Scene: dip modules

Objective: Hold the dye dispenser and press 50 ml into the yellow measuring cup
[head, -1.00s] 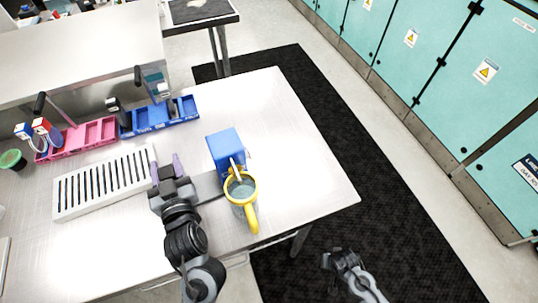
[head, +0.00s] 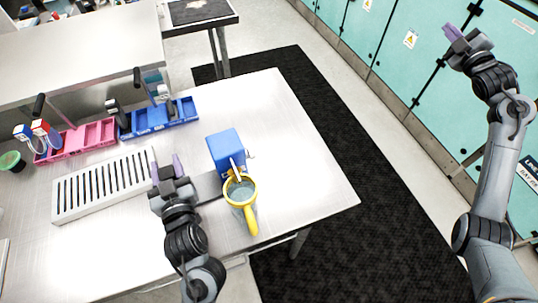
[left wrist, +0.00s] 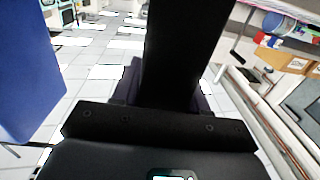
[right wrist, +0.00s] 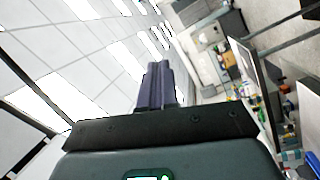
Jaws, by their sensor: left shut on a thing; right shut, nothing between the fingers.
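The dye dispenser (head: 224,149) is a blue block with a pale spout, right of the table's middle. A grey bar (head: 208,187) runs from it to my left gripper (head: 167,169). In the left wrist view a dark bar (left wrist: 183,50) stands between the fingers, so the left gripper is shut on the dispenser's handle; a blue face (left wrist: 28,75) shows at left. The yellow measuring cup (head: 251,215) is under the spout, with its handle toward the front. Its inside looks grey-blue; I cannot read a level. My right gripper (head: 457,35) is shut and empty, raised far from the cup.
A white slotted rack (head: 60,208) lies left of my left gripper. Blue (head: 150,129) and pink (head: 75,154) trays with handled tools stand behind it. The table's right part is clear; teal cabinets (head: 425,75) stand beyond the dark floor mat (head: 340,190).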

